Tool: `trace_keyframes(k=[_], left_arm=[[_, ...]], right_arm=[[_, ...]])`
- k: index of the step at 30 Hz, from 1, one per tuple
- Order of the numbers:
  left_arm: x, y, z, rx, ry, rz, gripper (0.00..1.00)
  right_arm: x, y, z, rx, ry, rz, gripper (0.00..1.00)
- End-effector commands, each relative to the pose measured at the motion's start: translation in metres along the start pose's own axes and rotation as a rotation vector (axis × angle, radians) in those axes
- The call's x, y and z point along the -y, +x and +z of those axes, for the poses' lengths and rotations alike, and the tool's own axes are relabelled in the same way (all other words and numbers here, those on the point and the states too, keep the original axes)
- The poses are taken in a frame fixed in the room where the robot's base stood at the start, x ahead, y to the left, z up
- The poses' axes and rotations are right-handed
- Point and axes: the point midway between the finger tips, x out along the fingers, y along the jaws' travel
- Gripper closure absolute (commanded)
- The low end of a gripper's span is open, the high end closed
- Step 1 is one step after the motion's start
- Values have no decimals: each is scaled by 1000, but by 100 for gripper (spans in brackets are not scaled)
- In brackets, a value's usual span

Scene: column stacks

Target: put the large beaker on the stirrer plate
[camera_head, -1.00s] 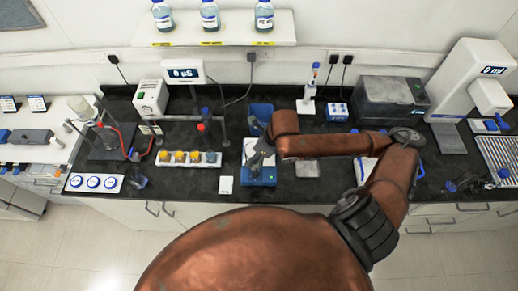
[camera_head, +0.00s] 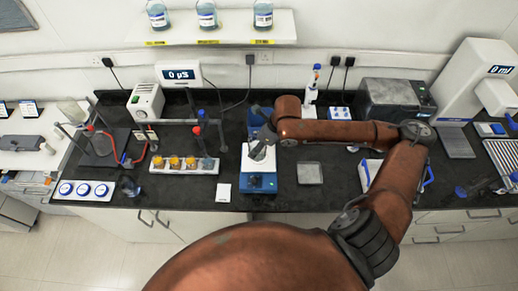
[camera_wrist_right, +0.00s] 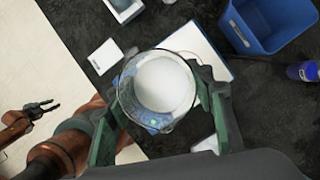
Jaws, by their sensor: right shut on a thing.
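My right gripper (camera_head: 264,140) is shut on the large beaker (camera_head: 257,153), a clear glass vessel over the stirrer plate. The stirrer plate (camera_head: 258,182) has a white top and a blue front. In the right wrist view the beaker (camera_wrist_right: 126,98) is between my right gripper's fingers (camera_wrist_right: 158,100), with the stirrer plate (camera_wrist_right: 205,45) behind it. A white disc shows through the glass. I cannot tell whether the beaker's base touches the plate. My left gripper (camera_wrist_right: 42,110) shows at the left of the wrist view, open and empty, away from the bench objects.
A blue bin (camera_head: 258,113) stands behind the stirrer plate. A white rack with yellow-topped items (camera_head: 183,164) is to its left, and a white card (camera_head: 223,191) is nearer. A grey square pad (camera_head: 310,173) lies to the right. Dark bench is clear between them.

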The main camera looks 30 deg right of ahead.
Motion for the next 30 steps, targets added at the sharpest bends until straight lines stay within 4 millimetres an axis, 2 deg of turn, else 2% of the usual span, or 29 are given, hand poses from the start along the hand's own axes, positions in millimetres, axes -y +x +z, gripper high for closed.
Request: trace_keyframes(k=[3, 8, 14, 21, 28, 29, 30], left_arm=[[0, -3, 0, 0, 0, 0, 68], [0, -5, -1, 0, 0, 0, 68], [0, -6, -1, -1, 0, 0, 68], [1, -15, -2, -1, 0, -1, 68], [1, -14, -2, -1, 0, -1, 68], [1, -14, -2, -1, 0, -1, 68], [1, -14, -2, -1, 0, -1, 68]], right_arm=[[15, 22, -5, -2, 4, 4, 83], [29, 39, -8, -1, 1, 3, 83], [37, 49, -11, -1, 1, 2, 83], [37, 76, -22, -2, 0, 3, 83], [37, 77, -23, -1, -2, 1, 83], [37, 78, -24, -3, -1, 2, 50], [37, 78, -24, -3, -1, 2, 47]])
